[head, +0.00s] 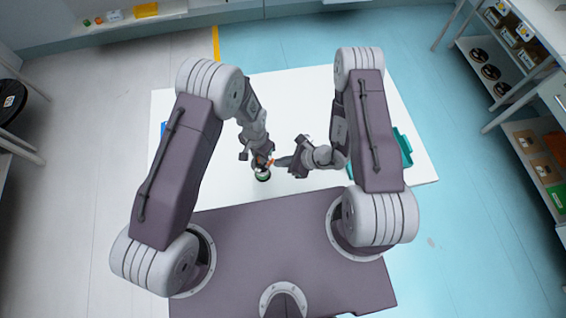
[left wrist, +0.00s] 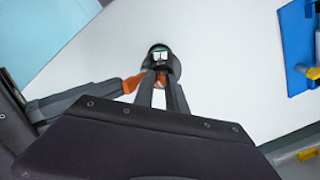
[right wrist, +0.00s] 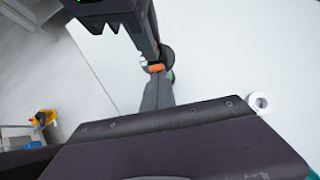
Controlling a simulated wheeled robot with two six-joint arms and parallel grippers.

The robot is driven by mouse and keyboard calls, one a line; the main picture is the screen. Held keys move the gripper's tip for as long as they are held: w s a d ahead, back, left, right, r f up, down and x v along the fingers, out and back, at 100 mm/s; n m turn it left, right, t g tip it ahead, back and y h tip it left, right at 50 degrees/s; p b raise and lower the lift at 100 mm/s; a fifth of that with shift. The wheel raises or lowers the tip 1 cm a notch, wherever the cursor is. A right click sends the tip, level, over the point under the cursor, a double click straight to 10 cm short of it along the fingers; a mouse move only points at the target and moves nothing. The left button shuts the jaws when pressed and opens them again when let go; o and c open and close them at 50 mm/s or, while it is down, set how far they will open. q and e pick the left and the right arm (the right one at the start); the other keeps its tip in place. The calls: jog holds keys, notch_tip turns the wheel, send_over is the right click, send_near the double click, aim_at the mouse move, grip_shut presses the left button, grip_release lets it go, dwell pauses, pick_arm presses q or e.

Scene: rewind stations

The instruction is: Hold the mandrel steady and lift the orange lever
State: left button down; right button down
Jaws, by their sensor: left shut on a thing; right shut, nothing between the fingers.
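The mandrel (head: 262,177) is a small dark upright piece with green on it, standing on the white table. In the left wrist view the mandrel (left wrist: 160,58) shows as a dark rounded top with a green edge. My left gripper (head: 260,163) is shut on it; the fingers (left wrist: 162,88) partly hide it. The orange lever (left wrist: 132,84) sticks out beside the mandrel; it also shows in the right wrist view (right wrist: 155,68). My right gripper (head: 280,162) is shut and empty, its tips (right wrist: 157,78) close at the lever. I cannot tell whether they touch.
The white table (head: 300,95) is mostly clear around the mandrel. A teal tray (head: 404,148) lies at the right, partly behind my right arm. A blue holder (left wrist: 296,45) is at the table's left side. A small white ring-shaped piece (right wrist: 258,103) lies on the table.

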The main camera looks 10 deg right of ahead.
pick_arm(q)
jog(key=shift+d, duration=0.1)
pick_arm(e)
jog(key=shift+w+a+r, duration=0.3)
jog(key=shift+a+r, duration=0.15)
jog(key=shift+a, duration=0.15)
jog(key=shift+r, duration=0.15)
pick_arm(q)
jog(key=shift+s, duration=0.15)
pick_arm(e)
jog(key=shift+r, duration=0.75)
pick_arm(q)
jog(key=c, duration=1.3)
grip_release()
jog(key=shift+w, duration=0.2)
pick_arm(e)
jog(key=v, duration=0.7)
jog(key=shift+r, duration=0.15)
jog(key=shift+d, duration=0.1)
